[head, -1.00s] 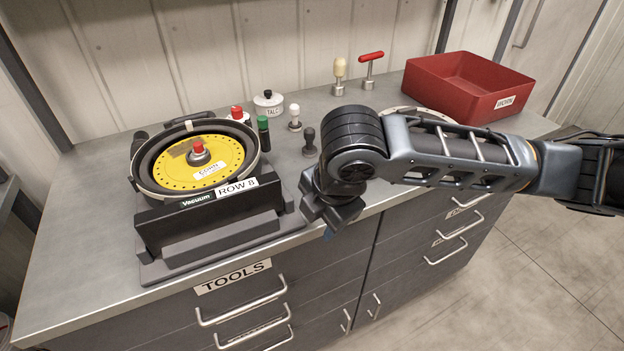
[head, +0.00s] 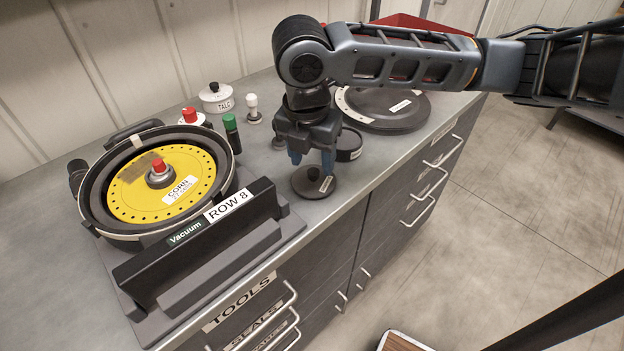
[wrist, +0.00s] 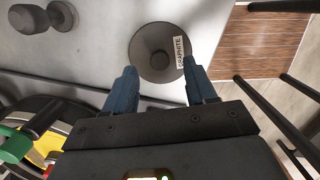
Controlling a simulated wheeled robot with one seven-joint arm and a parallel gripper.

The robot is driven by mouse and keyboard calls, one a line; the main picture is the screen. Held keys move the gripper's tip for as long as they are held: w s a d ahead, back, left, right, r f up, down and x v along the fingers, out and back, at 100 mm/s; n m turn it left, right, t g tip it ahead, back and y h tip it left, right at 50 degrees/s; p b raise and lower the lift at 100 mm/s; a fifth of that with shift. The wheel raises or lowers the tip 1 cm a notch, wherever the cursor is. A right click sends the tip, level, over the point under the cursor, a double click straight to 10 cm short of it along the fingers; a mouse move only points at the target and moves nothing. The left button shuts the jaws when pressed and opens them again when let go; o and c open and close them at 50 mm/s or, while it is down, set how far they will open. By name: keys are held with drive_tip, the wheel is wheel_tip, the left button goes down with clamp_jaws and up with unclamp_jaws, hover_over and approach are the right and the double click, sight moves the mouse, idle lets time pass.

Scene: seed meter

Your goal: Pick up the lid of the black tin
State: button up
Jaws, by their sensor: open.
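A black round lid (head: 302,188) with a dark knob and a white label lies low near the bench's front edge; it also shows in the wrist view (wrist: 144,44), where its label reads GRAPHITE. A black round tin (head: 350,152) with a white label stands just behind and right of it, partly hidden by my gripper. My gripper (head: 312,166) points down over the lid with its blue fingers apart and nothing between them. In the wrist view the fingertips (wrist: 162,78) appear to either side of the lid, with the knob ahead of them. Contact cannot be told.
The seed meter (head: 165,240) with its yellow plate stands to the left. A green-capped bottle (head: 232,133), a white TALC pot (head: 216,97) and a white-knobbed tool (head: 252,108) stand behind. A large dark disc (head: 390,110) and a red bin (head: 420,22) are to the right.

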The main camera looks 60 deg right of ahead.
sight(313, 171)
drive_tip(key=f, duration=0.3)
drive_tip(key=shift+d+f, duration=0.1)
drive_tip(key=shift+d, duration=0.15)
clamp_jaws()
